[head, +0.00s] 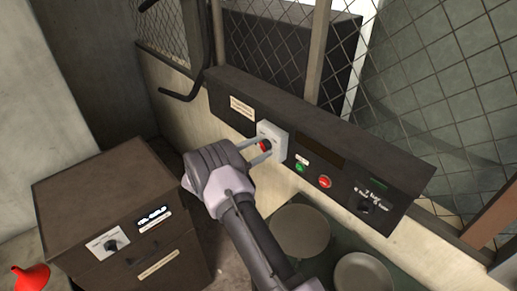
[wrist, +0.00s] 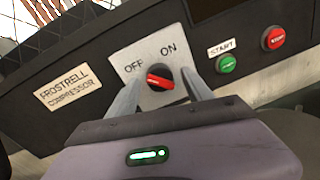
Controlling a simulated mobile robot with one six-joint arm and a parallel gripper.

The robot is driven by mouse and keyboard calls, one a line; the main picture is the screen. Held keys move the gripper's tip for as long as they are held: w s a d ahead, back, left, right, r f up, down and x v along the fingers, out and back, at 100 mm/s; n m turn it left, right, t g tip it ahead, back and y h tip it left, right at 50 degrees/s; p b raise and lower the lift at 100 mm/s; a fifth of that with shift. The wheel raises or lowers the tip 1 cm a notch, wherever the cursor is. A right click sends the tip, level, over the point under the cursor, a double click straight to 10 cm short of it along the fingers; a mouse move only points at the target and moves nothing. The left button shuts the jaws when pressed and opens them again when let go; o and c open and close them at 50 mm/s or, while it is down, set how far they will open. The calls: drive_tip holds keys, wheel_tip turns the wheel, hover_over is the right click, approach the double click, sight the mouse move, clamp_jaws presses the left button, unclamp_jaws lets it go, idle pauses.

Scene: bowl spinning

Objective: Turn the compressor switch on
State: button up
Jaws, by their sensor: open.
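The compressor switch is a black rotary knob with a red bar (wrist: 159,78) on a light grey plate (wrist: 143,50) marked OFF and ON. The red bar slants, with its upper left end towards OFF. The knob also shows in the head view as a small red and dark spot (head: 264,145). My gripper (wrist: 159,76) is open, with one finger on each side of the knob. Whether either finger touches the knob cannot be told. In the head view, my gripper (head: 265,148) reaches the plate from the lower left.
A brown cabinet (head: 95,190) stands at left.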

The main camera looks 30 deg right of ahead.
clamp_jaws()
idle(0.3)
drive_tip(key=shift+f+m+b, duration=0.1)
drive_tip(key=shift+m+b, duration=0.2)
drive_tip(key=shift+b, duration=0.2)
drive_tip(key=m+b, duration=0.8)
drive_tip(key=b, duration=0.3)
drive_tip(key=m+t+y+b, duration=0.1)
drive_tip(key=m+b, duration=0.7)
drive_tip(key=b, duration=0.2)
drive_tip(key=shift+s+b, duration=0.1)
drive_tip(key=shift+b, duration=0.25)
drive_tip(key=shift+m, duration=0.3)
